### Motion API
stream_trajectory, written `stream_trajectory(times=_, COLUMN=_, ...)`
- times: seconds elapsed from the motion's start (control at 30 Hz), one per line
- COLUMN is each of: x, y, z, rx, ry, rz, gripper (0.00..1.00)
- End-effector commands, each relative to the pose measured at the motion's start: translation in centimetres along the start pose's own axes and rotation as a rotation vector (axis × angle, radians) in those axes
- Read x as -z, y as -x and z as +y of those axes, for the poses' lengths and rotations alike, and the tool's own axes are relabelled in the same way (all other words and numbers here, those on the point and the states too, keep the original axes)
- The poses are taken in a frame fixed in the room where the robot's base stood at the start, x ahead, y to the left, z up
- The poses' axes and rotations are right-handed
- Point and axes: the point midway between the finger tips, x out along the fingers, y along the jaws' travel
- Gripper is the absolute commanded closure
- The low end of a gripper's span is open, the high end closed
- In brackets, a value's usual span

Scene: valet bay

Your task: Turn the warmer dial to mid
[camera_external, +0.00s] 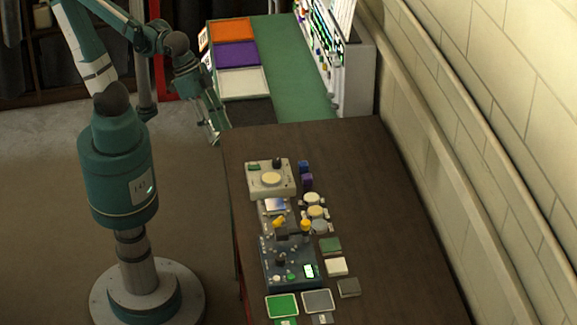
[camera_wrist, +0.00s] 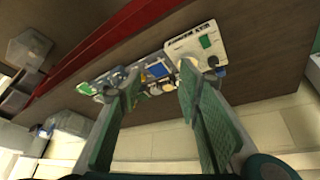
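The cream warmer (camera_external: 270,180) stands at the far end of the row of devices on the brown table, with a round pale plate on top. Its dark dial (camera_external: 277,162) is at the far right corner; its setting is too small to read. In the wrist view the warmer (camera_wrist: 208,36) is at the upper right, with a green patch and dark lettering. My gripper (camera_external: 215,138) is by the table's far left corner, apart from the warmer and left of it. In the wrist view my gripper (camera_wrist: 160,82) is open, with nothing between its two green fingers.
A dark control box (camera_external: 290,262) with yellow-topped levers stands nearer. Small round tins (camera_external: 316,211), purple and blue blocks (camera_external: 306,180) and flat pads (camera_external: 283,306) lie around. A green bench (camera_external: 290,90) with coloured trays is behind. The table's right side is clear.

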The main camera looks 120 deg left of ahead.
Motion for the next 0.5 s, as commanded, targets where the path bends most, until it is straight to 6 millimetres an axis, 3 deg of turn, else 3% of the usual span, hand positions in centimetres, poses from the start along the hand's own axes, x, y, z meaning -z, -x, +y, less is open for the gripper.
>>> stream_trajectory(times=0.5, x=4.2, y=-2.9, z=-3.7, rx=0.050, ry=0.159, rz=-0.124, gripper=0.65)
